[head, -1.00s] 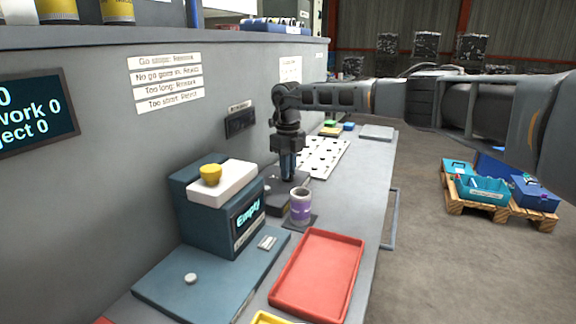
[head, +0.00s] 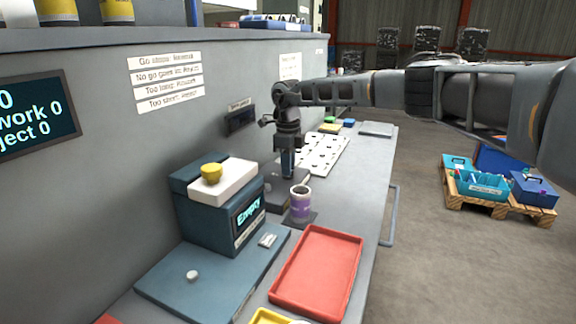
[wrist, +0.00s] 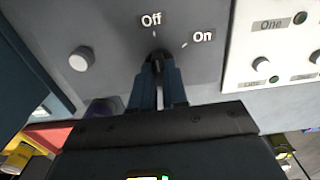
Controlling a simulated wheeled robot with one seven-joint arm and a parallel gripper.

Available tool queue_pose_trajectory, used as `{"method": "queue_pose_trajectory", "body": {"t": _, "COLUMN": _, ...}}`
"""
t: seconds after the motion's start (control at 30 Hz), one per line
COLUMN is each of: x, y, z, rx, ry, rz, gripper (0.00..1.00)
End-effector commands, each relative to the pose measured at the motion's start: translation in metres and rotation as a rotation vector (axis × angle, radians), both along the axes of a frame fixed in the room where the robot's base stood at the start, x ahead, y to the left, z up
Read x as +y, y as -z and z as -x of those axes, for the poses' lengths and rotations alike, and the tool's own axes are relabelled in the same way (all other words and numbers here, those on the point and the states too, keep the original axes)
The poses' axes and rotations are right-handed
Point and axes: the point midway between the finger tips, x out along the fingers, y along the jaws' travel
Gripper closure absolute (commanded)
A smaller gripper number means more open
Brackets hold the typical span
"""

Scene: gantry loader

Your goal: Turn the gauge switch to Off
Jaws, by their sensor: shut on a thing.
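The gauge switch (wrist: 156,56) is a small dark knob on a grey panel face. The Off label (wrist: 151,20) is above it and the On label (wrist: 202,37) is to its upper right, each with a small white tick. My gripper (wrist: 158,76) is shut on the knob, with a blue finger on each side. Which tick the knob points at is hard to tell, since the fingers cover part of it. In the head view my gripper (head: 287,172) points down at the dark gauge base (head: 277,202), hiding the switch.
A white round knob (wrist: 80,59) is left of the switch, and a white panel (wrist: 277,45) with One and more knobs is to the right. A purple cup (head: 301,207) stands close in front of the gripper. A red tray (head: 318,272) and a blue "Empty" box (head: 222,218) are nearer.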

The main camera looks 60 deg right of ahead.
Motion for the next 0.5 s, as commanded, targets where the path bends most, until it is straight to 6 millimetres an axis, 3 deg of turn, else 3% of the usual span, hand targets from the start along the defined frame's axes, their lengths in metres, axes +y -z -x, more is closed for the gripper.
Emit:
{"method": "queue_pose_trajectory", "body": {"t": 0.23, "x": -0.0004, "y": -0.0014, "z": -0.0014, "rx": -0.004, "ry": -0.002, "rz": 0.003, "gripper": 1.00}}
{"method": "queue_pose_trajectory", "body": {"t": 0.27, "x": -0.0004, "y": -0.0014, "z": -0.0014, "rx": -0.004, "ry": -0.002, "rz": 0.003, "gripper": 0.83}}
{"method": "queue_pose_trajectory", "body": {"t": 0.5, "x": -0.0001, "y": -0.0008, "z": -0.0007, "rx": -0.002, "ry": -0.001, "rz": 0.002, "gripper": 0.61}}
